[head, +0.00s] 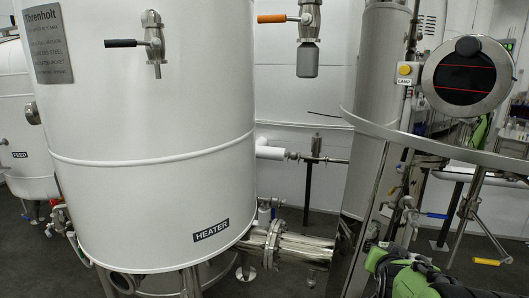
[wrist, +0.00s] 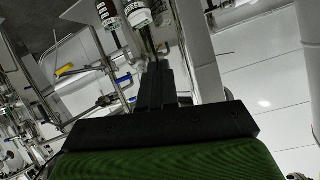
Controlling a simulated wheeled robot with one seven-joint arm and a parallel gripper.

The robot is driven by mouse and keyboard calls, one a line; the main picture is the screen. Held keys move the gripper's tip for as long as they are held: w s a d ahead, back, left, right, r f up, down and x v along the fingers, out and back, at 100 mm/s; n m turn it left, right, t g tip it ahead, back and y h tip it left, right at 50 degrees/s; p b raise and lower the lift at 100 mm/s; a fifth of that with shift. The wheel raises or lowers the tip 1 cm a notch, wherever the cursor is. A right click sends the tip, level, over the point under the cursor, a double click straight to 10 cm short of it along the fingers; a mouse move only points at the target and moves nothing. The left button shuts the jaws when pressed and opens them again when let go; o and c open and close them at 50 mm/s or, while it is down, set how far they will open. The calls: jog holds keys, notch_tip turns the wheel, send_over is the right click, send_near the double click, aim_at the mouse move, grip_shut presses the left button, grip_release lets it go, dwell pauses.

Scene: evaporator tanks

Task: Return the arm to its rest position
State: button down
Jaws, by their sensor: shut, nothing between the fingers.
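My gripper (wrist: 155,72) shows in the wrist view as a black palm with two dark fingers lying together, shut and empty. The fingers point up the picture toward pipework, and no contact is visible. In the head view, a green and black part of my arm (head: 402,275) shows at the bottom right, in front of the pipes. The gripper's fingers cannot be made out in the head view.
A large white heater tank (head: 150,130) fills the left, with a black-handled valve (head: 152,43). An orange-handled valve (head: 305,20) hangs at the top middle. A steel column (head: 375,110), curved rail (head: 440,150) and round sight glass (head: 467,75) stand near my arm.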

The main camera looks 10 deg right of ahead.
jog(key=s+a+r+n+g+y, duration=0.1)
jog(key=s+a+n+y, duration=0.3)
jog(key=a, duration=0.5)
jog(key=s+a+r+n+g+y, duration=0.1)
jog(key=s+a+y, duration=0.1)
jog(key=s+a, duration=0.45)
jog(key=s+a+n+g+y+p, duration=0.1)
jog(key=s+a+n+g, duration=0.3)
jog(key=s+a, duration=0.6)
notch_tip(320, 180, up, 11)
jog(key=s+d+t+p, duration=0.1)
jog(key=p, duration=1)
jog(key=shift+f+n, duration=0.2)
jog(key=shift+n, duration=0.1)
jog(key=shift+d, duration=0.2)
